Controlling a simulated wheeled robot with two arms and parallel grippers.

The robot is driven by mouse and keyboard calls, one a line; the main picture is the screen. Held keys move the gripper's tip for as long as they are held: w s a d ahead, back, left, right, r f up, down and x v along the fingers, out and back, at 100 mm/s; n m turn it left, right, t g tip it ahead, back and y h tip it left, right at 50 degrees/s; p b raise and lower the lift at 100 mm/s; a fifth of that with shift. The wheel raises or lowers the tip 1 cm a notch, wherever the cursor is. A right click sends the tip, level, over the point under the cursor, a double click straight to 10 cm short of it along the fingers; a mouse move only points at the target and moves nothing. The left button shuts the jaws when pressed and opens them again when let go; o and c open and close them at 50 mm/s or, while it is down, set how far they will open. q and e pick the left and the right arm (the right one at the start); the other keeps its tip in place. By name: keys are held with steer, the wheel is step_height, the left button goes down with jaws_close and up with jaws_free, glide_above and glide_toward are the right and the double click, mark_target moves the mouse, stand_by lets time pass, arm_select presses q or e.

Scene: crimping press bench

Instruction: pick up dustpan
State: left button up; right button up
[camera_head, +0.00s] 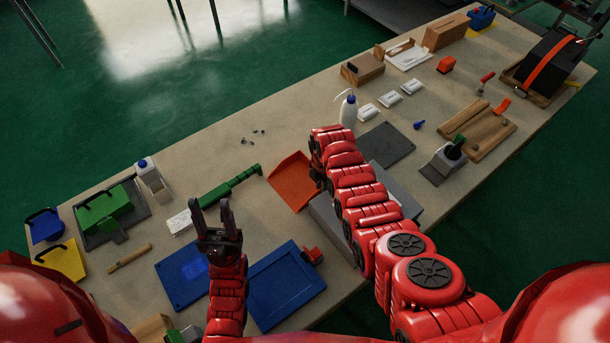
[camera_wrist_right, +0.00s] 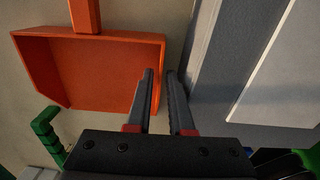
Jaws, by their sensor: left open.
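The orange dustpan (camera_head: 292,182) lies on the bench in the head view, left of my right arm, which hides part of it. In the right wrist view the dustpan (camera_wrist_right: 95,70) fills the upper left, its handle (camera_wrist_right: 86,15) running off the top edge. My right gripper (camera_wrist_right: 160,75) has its fingers a little apart, with nothing seen held between them. My left gripper (camera_head: 211,204) is open and empty, left of the dustpan.
A green-handled brush (camera_head: 230,187) lies left of the dustpan. A grey block (camera_wrist_right: 240,75) stands close right of my right gripper. A white spray bottle (camera_head: 348,112) stands behind my right arm. Blue trays (camera_head: 284,288) lie at the front. Bench space behind the dustpan is mostly clear.

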steer(key=shift+f, duration=0.75)
jaws_close()
stand_by(1.0)
